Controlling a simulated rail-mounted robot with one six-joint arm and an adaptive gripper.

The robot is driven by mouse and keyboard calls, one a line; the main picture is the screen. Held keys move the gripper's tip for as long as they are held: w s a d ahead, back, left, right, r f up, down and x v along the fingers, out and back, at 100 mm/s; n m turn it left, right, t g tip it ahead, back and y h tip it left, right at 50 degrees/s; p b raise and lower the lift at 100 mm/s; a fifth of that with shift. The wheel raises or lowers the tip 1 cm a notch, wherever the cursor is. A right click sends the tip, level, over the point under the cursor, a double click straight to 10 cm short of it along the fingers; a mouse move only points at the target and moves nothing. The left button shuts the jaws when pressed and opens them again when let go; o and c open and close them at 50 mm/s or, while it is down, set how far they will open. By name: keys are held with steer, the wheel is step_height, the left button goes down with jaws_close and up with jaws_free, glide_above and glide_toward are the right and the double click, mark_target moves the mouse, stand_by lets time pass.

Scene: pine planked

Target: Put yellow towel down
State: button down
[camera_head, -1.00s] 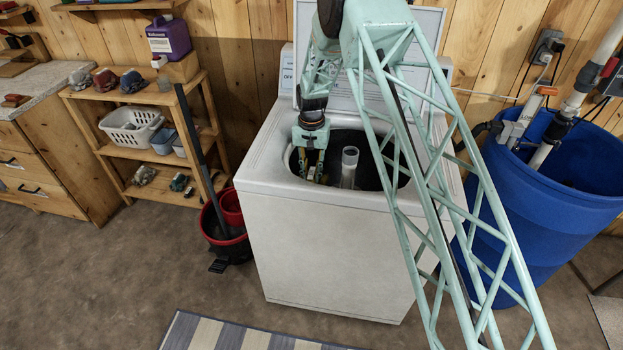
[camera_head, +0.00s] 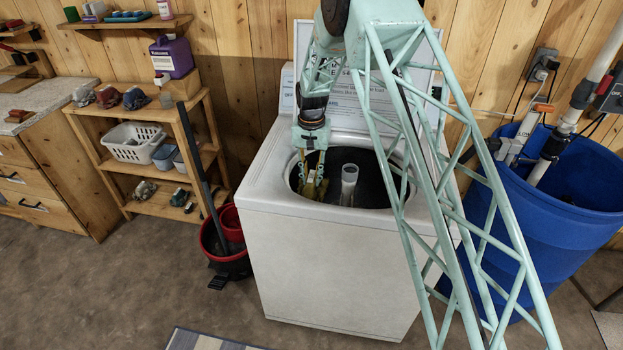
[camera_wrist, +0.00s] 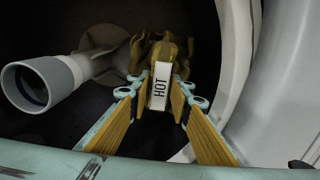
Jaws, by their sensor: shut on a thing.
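My gripper (camera_wrist: 160,95) reaches down into the open tub of a white top-loading washer (camera_head: 330,265). In the wrist view its two fingers with yellow pads are closed on the yellow towel (camera_wrist: 158,52), a crumpled yellow-brown bundle just past the fingertips. A white tag (camera_wrist: 160,85) reading HOT stands upright between the fingers. In the head view my gripper (camera_head: 314,185) is at the left side of the tub, left of the pale agitator post (camera_head: 349,180). The agitator (camera_wrist: 42,82) shows left of the fingers in the wrist view. The towel's underside is hidden.
The washer lid (camera_head: 300,45) stands open behind the tub. A blue barrel (camera_head: 540,215) with pipes stands to the right. A red bucket (camera_head: 228,250) stands at the washer's left. A wooden shelf (camera_head: 160,115) holds baskets and tools. A striped rug (camera_head: 205,341) lies on the floor in front.

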stand_by(0.3)
steer(key=s+d+r+n+p, duration=0.15)
steer(key=s+r, duration=0.25)
steer(key=r, duration=0.4)
steer(key=s+d+r+p, duration=0.25)
steer(key=s+r, duration=0.25)
steer(key=r, duration=0.3)
steer(key=d+r+m+b, duration=0.1)
steer(key=d+r, duration=0.3)
steer(key=d, duration=1)
steer(key=d+r+m+b, duration=0.2)
steer(key=d+r, duration=0.3)
steer(key=d, duration=0.9)
steer(key=shift+d+r+b, duration=0.2)
steer(key=shift+d+b, duration=0.2)
steer(key=shift+b, duration=0.1)
steer(key=shift+s, duration=0.1)
